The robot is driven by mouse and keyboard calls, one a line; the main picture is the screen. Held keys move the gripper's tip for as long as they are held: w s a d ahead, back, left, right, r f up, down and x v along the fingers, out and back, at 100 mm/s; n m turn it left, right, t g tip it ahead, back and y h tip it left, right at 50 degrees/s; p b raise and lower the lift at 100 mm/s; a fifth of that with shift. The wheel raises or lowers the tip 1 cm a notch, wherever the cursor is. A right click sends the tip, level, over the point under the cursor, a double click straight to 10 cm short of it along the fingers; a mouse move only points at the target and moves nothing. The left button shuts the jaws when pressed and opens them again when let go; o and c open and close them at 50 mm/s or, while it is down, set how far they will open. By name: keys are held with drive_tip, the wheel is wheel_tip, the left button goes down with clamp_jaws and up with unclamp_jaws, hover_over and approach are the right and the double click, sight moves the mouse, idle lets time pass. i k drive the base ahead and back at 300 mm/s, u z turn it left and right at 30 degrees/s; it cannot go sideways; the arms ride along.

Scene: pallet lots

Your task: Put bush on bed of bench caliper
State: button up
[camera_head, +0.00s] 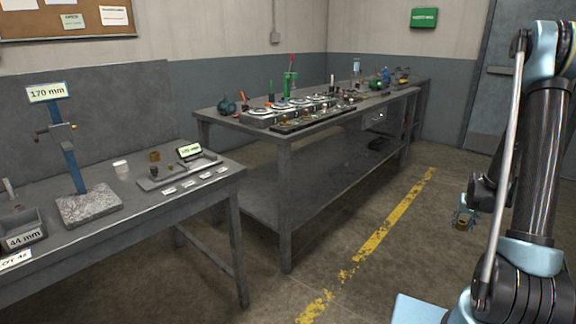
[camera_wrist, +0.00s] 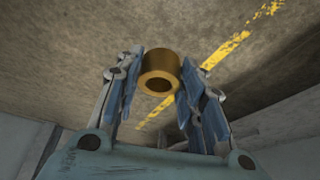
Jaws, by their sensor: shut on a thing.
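My gripper (camera_wrist: 159,90) is shut on a brass-coloured bush (camera_wrist: 160,64), a short hollow cylinder held between the two blue finger pads in the wrist view. In the head view my gripper (camera_head: 465,218) hangs over the floor at the right, with the small bush (camera_head: 461,225) in its fingers. The bench caliper (camera_head: 170,173) appears to be the low grey device with a lit green display on the left table.
A long bench (camera_head: 245,135) with many tools stands behind. Open floor with a yellow line (camera_head: 385,232) lies between.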

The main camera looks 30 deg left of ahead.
sight(200, 163)
drive_tip(key=u, duration=0.25)
drive_tip(key=i, duration=0.1)
drive_tip(key=u, duration=2.9)
drive_tip(key=k, duration=0.9)
drive_tip(key=u, duration=0.2)
drive_tip(key=i, duration=0.8)
drive_tip(key=z, duration=0.05)
